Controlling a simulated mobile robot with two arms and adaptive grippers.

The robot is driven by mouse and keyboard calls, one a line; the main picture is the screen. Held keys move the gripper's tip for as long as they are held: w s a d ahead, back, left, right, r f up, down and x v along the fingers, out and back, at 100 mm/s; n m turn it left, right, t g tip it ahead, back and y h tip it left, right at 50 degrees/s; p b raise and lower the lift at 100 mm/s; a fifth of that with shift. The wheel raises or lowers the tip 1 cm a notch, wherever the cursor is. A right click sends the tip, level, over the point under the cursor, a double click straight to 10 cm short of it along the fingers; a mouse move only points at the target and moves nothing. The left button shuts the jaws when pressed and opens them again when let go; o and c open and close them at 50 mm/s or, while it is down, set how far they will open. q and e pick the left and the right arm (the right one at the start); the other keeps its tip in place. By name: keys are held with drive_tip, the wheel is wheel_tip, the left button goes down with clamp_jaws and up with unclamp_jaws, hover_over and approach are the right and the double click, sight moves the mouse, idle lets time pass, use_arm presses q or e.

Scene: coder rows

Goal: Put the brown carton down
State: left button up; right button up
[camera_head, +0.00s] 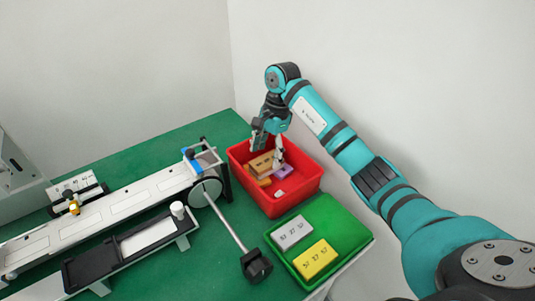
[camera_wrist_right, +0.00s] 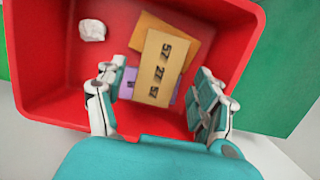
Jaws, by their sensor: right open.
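The brown carton (camera_wrist_right: 161,68), a tan box with dark numbers on its face, lies in the red bin (camera_wrist_right: 45,60), on top of an orange-brown box and a purple one. In the head view the carton (camera_head: 262,162) shows inside the red bin (camera_head: 290,200), partly behind my gripper. My right gripper (camera_wrist_right: 154,92) is open, its fingers apart on either side of the carton, with gaps visible between fingers and carton. In the head view the right gripper (camera_head: 268,140) reaches down into the bin. My left gripper is in neither view.
A purple box (camera_wrist_right: 127,84), an orange box (camera_wrist_right: 150,25) and a white lump (camera_wrist_right: 92,30) lie in the bin. A green tray (camera_head: 335,222) with a grey box (camera_head: 293,233) and a yellow box (camera_head: 316,259) stands in front. A conveyor-like rig (camera_head: 130,200) fills the left of the green table.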

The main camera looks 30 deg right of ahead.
sight(272, 158)
drive_tip(key=v, duration=0.6)
drive_tip(key=shift+d+r, duration=0.15)
drive_tip(key=shift+r, duration=0.2)
drive_tip(key=shift+r, duration=0.1)
